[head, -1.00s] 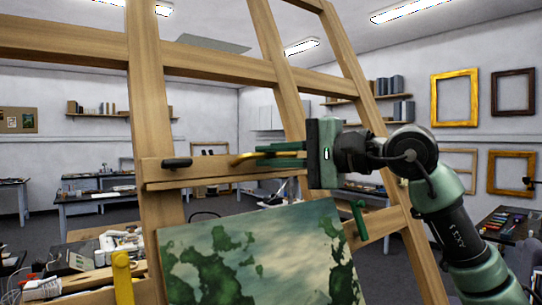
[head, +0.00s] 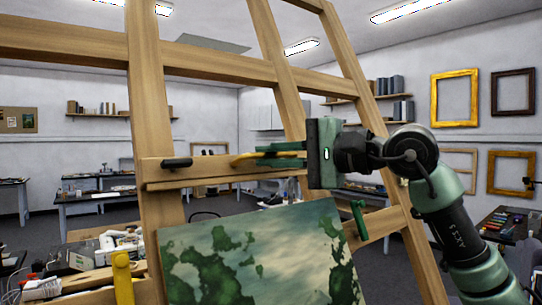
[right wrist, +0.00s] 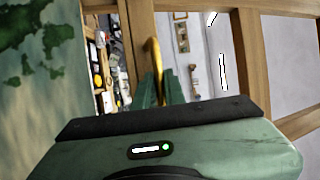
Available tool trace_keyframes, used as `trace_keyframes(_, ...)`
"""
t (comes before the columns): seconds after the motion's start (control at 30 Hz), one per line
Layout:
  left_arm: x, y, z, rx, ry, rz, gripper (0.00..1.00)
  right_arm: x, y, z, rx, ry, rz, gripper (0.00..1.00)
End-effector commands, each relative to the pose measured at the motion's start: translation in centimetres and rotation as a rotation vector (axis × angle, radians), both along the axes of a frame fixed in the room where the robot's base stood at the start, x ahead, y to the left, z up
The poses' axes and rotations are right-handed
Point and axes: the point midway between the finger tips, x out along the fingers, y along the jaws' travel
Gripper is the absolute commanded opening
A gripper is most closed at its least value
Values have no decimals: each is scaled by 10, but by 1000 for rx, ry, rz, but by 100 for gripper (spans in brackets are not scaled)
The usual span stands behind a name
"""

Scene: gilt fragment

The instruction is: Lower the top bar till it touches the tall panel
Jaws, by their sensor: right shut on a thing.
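The top bar (head: 215,176) is a pale wooden crosspiece across the easel's uprights, with a black knob (head: 177,164) at its left and a curved brass handle (head: 243,160). The tall panel (head: 255,258), painted in cloudy green and cream, stands below it, tilted in the picture. A gap shows between the bar and the panel's top edge. My right gripper (head: 277,154) comes from the right and is shut on the brass handle. The right wrist view shows the handle (right wrist: 153,62) at the green fingers, and the panel (right wrist: 40,75) at left. My left gripper is not in view.
The wooden easel (head: 155,90) fills the middle. A yellow upright piece (head: 122,278) stands left of the panel and a green clamp-like piece (head: 359,219) at its right. A cluttered table (head: 95,270) is at lower left. Workbenches and wall frames are farther back.

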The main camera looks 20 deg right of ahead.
Motion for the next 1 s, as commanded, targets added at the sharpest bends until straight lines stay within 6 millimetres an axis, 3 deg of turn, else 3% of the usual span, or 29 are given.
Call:
trace_keyframes(0.27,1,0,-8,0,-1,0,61,-2,-2,-8,0,0,-2,0)
trace_keyframes(0.6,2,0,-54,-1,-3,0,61,-19,-8,-56,-4,4,-3,0)
trace_keyframes(0.97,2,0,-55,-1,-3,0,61,-22,-9,-57,-2,5,-2,0)
trace_keyframes(1.0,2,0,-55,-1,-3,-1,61,-22,-9,-57,-2,4,-2,14)
